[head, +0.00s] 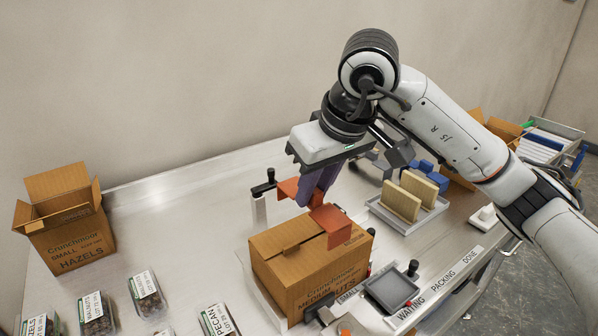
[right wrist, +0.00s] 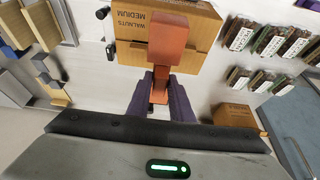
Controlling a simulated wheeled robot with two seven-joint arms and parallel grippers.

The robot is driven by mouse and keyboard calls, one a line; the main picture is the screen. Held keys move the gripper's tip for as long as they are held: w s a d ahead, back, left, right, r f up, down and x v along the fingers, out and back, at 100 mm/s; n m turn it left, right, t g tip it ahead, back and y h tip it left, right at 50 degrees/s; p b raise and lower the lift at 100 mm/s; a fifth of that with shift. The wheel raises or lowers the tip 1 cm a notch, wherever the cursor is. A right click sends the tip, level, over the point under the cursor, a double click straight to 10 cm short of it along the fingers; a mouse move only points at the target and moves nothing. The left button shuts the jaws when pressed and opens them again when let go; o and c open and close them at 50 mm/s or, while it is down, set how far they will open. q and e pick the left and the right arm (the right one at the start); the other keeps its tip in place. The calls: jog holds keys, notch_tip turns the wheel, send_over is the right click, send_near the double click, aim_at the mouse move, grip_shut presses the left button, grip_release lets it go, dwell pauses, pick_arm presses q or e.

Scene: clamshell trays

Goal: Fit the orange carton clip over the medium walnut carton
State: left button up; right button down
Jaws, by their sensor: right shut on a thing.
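The medium walnut carton (head: 300,275) stands closed in the middle of the steel table, its printed side to the front; it also shows in the right wrist view (right wrist: 130,28). My right gripper (head: 318,194), with purple fingers, is shut on the orange carton clip (head: 332,224). The clip is in the right wrist view too (right wrist: 168,42), with its stem between the fingers (right wrist: 160,86). In the head view the clip's front plate overlaps the carton's top near the front edge, and its other end shows beyond the back edge. I cannot tell whether it touches the carton. My left gripper is not in view.
A small hazels carton (head: 70,245) stands open at the left. Several clear nut packs (head: 147,292) lie at the front left. A tray (head: 425,222) with tan boards, a dark square pad (head: 390,290) and a black-knobbed post (head: 258,208) stand close to the carton.

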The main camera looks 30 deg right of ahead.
aim_at(314, 207)
jog(key=shift+w+f, duration=0.1)
jog(key=shift+w, duration=0.1)
jog(key=shift+s+f+b, duration=0.15)
jog(key=shift+f+b, duration=1.1)
jog(key=shift+f, duration=0.45)
jog(key=shift+s, duration=0.15)
jog(key=shift+f, duration=0.1)
jog(key=shift+f+b, duration=2.1)
jog(key=shift+b, duration=0.05)
